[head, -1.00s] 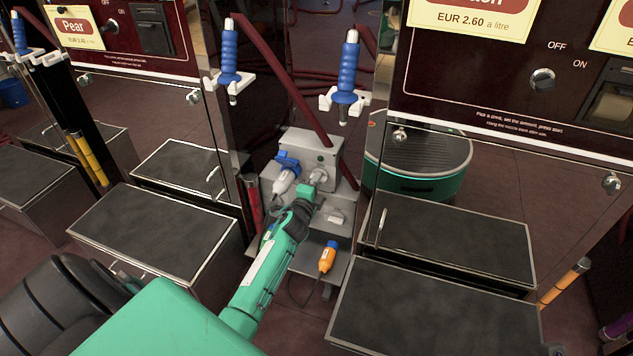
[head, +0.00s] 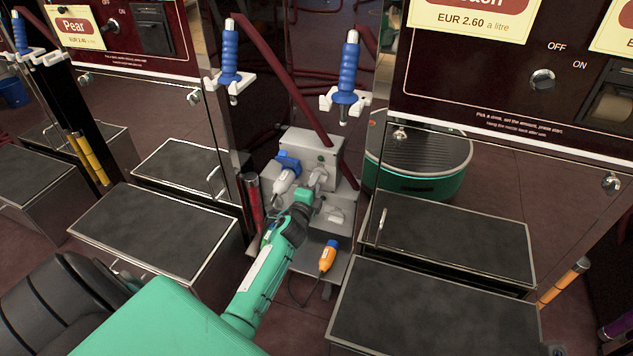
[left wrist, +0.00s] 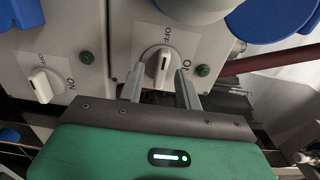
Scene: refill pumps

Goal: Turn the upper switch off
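The upper switch (head: 318,177) is a pale knob on the grey upper box, just beyond my left gripper (head: 307,190). In the left wrist view the upper switch (left wrist: 160,66) is white, with OFF above it and a partly hidden ON at its right. My left gripper (left wrist: 161,92) is open there, its two fingers apart on either side below the knob; I cannot tell whether they touch it. The lower switch (head: 336,215) sits on the box below; it also shows in the left wrist view (left wrist: 42,86). My right gripper is not in view.
A blue-and-white plug (head: 286,173) is in the upper box beside the switch. Cabinet steps (head: 435,310) flank the boxes. A dark red bar (head: 300,100) slopes down to the upper box.

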